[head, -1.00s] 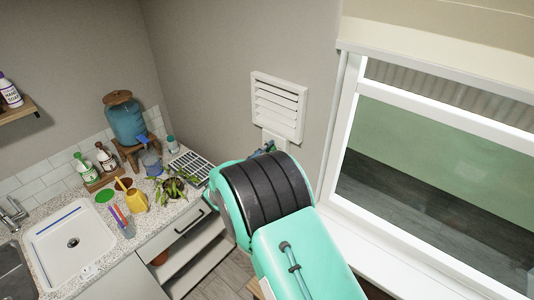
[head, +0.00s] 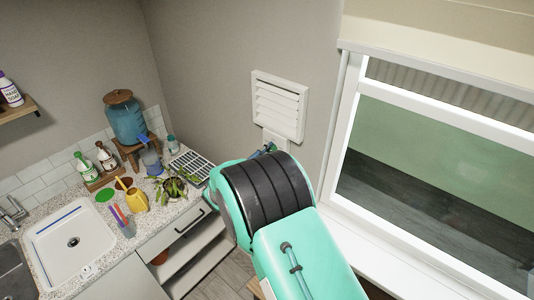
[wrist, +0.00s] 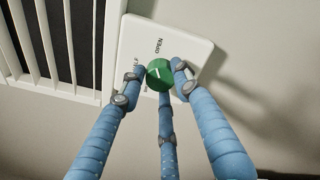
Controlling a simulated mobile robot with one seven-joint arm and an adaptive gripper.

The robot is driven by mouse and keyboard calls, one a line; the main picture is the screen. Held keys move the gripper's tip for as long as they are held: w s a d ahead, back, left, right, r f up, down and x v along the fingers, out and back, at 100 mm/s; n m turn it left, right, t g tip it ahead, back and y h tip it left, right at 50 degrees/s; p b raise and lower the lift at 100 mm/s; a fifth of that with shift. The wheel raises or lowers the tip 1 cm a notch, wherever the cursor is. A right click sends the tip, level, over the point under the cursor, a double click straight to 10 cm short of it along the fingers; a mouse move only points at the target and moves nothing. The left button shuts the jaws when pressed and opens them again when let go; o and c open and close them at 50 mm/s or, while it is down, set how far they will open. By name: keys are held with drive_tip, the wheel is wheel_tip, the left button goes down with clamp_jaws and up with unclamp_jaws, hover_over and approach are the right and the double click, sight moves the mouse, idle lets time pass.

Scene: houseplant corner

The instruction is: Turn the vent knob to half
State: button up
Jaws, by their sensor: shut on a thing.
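The green vent knob (wrist: 160,73) sits on a white wall plate (wrist: 190,47) in the wrist view. It has a short white pointer mark. The word OPEN is printed above the knob, and a partly covered label ending in LF is at its left. Another label below is mostly hidden by a finger. My gripper (wrist: 158,78) has its blue fingers closed around the knob. In the head view my arm hides the knob, and only a bit of the plate (head: 272,135) shows. The white slatted vent (head: 278,106) is above it.
The window (head: 430,170) with its white frame is close at the right of my arm. At the left is a counter (head: 160,222) with a drooping plant, a yellow watering can, bottles and a sink. The wall around the vent is clear.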

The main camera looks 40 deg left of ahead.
drive_tip(key=n, duration=0.3)
drive_tip(key=shift+w+r+n, duration=0.1)
drive_tip(key=shift+r+n, duration=0.2)
drive_tip(key=shift+n, duration=0.1)
drive_tip(key=shift+c, duration=0.2)
drive_tip(key=n+p, duration=0.1)
drive_tip(key=n, duration=0.1)
drive_tip(key=shift+n, duration=0.4)
drive_tip(key=n, duration=0.1)
drive_tip(key=n+p, duration=0.1)
drive_tip(key=n, duration=0.1)
drive_tip(key=n+p, duration=0.1)
drive_tip(key=n, duration=0.1)
drive_tip(key=shift+a+r+h, duration=0.3)
drive_tip(key=shift+r, duration=0.1)
drive_tip(key=o, duration=1.2)
drive_tip(key=shift+a, duration=0.1)
drive_tip(key=shift+c, duration=0.2)
drive_tip(key=shift+f, duration=0.4)
drive_tip(key=shift+s+d, duration=0.2)
